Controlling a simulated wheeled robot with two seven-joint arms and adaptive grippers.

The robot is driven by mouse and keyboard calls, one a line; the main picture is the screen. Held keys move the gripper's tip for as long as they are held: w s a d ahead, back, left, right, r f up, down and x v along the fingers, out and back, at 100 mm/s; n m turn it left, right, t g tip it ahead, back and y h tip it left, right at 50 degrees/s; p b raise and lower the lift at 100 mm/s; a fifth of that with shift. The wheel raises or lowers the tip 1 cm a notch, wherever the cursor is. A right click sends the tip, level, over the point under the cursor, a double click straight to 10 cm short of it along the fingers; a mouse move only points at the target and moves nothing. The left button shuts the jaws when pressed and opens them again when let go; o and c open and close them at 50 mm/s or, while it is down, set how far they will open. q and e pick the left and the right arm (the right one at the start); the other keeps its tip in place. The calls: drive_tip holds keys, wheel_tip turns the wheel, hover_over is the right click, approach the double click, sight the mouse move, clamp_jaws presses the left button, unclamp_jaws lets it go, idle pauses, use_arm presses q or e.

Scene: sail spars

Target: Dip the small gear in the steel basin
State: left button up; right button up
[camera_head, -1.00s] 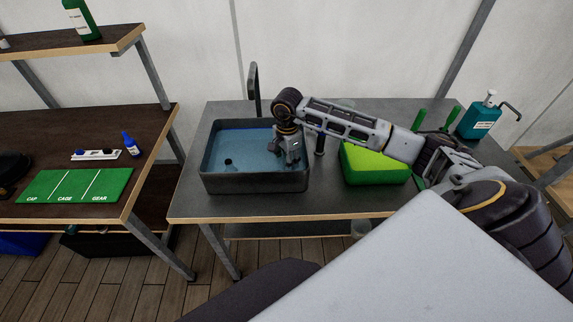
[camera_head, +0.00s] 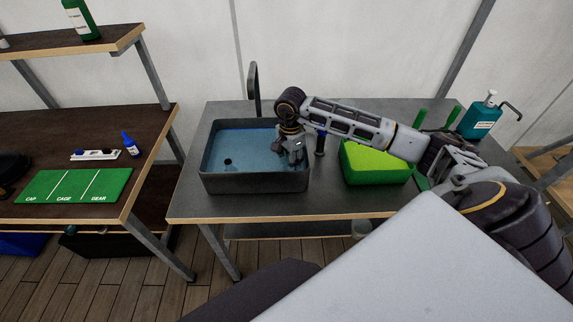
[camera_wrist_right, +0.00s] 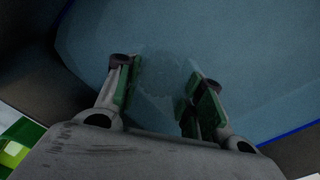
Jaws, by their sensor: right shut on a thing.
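The steel basin (camera_head: 255,184) stands on the grey bench and holds blue water (camera_head: 240,150). My right gripper (camera_head: 292,160) reaches down into the right part of the basin. In the right wrist view its two green-padded fingers (camera_wrist_right: 160,98) stand apart around a faint, pale, toothed round shape, the small gear (camera_wrist_right: 166,76). The gear blends with the blue water there, and its edges are hard to make out. The gripper is shut on it. In the head view the gear is hidden by the gripper. My left gripper is not in view.
A green tub with a bright green inside (camera_head: 375,165) stands right of the basin. A dark tap (camera_head: 253,85) rises behind it. A teal pump bottle (camera_head: 480,118) is at the back right. A green mat (camera_head: 75,185) marked CAP, CAGE, GEAR lies on the left table.

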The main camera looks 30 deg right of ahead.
drive_tip(key=shift+w+a, duration=0.3)
drive_tip(key=shift+a, duration=0.1)
drive_tip(key=shift+s+d+b, duration=0.3)
drive_tip(key=shift+d+b, duration=0.15)
drive_tip(key=shift+b, duration=0.05)
idle(0.8)
drive_tip(key=shift+w+a, duration=0.3)
drive_tip(key=shift+a, duration=0.15)
idle(0.5)
drive_tip(key=shift+s+d+b, duration=0.3)
drive_tip(key=shift+d+b, duration=0.1)
drive_tip(key=shift+b, duration=0.05)
idle(0.7)
drive_tip(key=shift+r, duration=0.15)
idle(0.5)
drive_tip(key=shift+r+p, duration=0.45)
drive_tip(key=shift+r, duration=0.35)
wheel_tip(320, 180, up, 11)
drive_tip(key=p, duration=0.5)
idle(0.4)
idle(1.4)
